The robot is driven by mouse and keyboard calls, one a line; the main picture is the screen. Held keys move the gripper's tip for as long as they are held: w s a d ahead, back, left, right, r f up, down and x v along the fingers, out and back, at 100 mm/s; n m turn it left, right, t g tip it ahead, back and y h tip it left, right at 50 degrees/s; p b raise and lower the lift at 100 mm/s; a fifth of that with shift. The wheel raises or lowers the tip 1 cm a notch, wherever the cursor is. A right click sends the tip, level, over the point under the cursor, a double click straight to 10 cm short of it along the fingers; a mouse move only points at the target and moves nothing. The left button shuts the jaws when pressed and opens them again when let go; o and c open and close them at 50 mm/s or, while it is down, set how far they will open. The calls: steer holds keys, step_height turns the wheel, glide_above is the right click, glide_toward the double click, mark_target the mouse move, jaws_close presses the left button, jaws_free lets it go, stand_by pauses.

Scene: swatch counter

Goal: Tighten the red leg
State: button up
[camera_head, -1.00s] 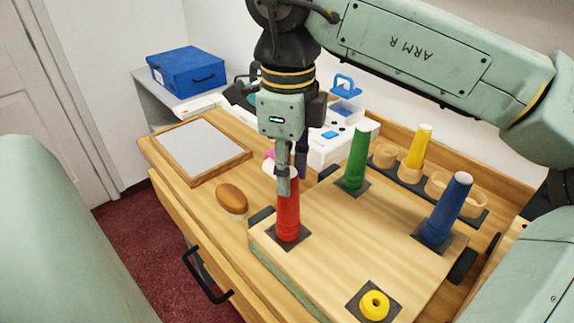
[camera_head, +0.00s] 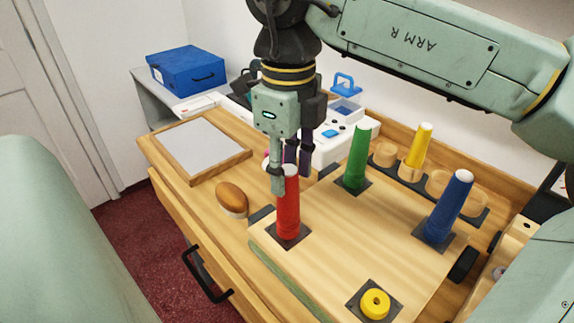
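The red leg (camera_head: 288,212) stands upright in a dark square plate at the left corner of the pale wooden board (camera_head: 345,250). Its white top end shows. My gripper (camera_head: 289,178) is at the top of the red leg, pointing down. One finger is in front and to the left of the leg top, and the other fingers are behind and to the right. They are spread apart, so my gripper looks open. Whether any finger touches the leg cannot be told.
On the board stand a green leg (camera_head: 357,158) and a blue leg (camera_head: 447,208), plus a yellow ring (camera_head: 375,303) at the front corner. A yellow leg (camera_head: 418,147) stands in a rack behind. A brown oval object (camera_head: 231,197) and framed panel (camera_head: 202,150) lie left.

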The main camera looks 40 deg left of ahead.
steer(key=n, duration=0.1)
steer(key=n+p, duration=0.1)
steer(key=n, duration=0.1)
steer(key=shift+r+n, duration=0.2)
steer(key=shift+n, duration=0.1)
steer(key=n+p, duration=0.1)
steer(key=n, duration=0.2)
steer(key=shift+n, duration=0.3)
steer(key=n, duration=0.3)
steer(key=shift+f+n, duration=0.2)
steer(key=shift+n, duration=0.1)
steer(key=n, duration=0.3)
steer(key=c, duration=0.8)
steer(key=m, duration=0.4)
steer(key=shift+m+b, duration=0.3)
steer(key=shift+b, duration=0.1)
jaws_close()
steer(key=o, duration=1.1)
jaws_free()
